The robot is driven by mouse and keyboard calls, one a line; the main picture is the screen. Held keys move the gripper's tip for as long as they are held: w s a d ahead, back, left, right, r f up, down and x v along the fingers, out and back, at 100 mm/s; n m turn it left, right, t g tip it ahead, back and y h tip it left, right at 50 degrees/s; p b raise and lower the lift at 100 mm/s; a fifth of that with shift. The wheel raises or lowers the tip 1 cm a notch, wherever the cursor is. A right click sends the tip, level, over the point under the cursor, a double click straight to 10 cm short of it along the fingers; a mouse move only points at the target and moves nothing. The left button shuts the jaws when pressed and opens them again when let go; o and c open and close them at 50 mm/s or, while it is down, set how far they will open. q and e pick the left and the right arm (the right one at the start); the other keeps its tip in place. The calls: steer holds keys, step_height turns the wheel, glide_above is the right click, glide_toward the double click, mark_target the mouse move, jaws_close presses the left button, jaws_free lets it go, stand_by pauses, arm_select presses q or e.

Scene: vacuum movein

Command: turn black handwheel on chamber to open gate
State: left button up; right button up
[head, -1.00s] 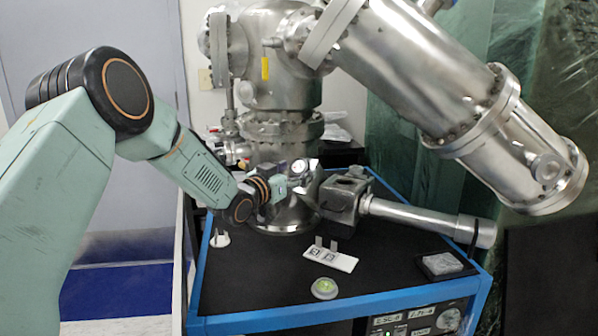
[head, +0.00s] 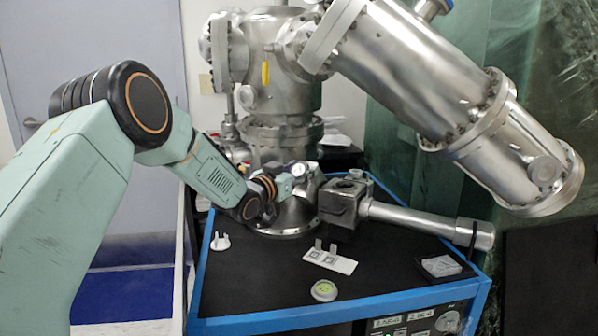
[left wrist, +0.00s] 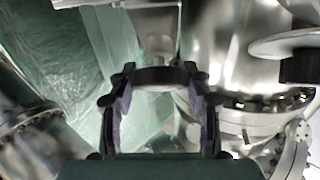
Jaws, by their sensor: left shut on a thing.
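The steel chamber (head: 284,85) stands on the black-topped bench. My left arm reaches in from the left, and its gripper (head: 297,174) is at the lower front of the chamber, just above its conical base (head: 290,215). In the left wrist view, the two fingers of my left gripper (left wrist: 162,112) stand on either side of a dark curved rim, which looks like the black handwheel (left wrist: 165,76). The gripper is shut on it. In the head view the handwheel is mostly hidden by the gripper, and its turn angle cannot be told. My right gripper is not in view.
A dark metal block (head: 341,205) with a long steel tube (head: 425,220) stands close right of the gripper. A white plate with upright tabs (head: 331,262), a round green-faced disc (head: 324,291) and a small tray (head: 439,267) lie on the bench (head: 270,270). A large slanted cylinder (head: 450,105) overhangs the right.

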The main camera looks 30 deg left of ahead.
arm_select(q)
steer(key=c, duration=0.4)
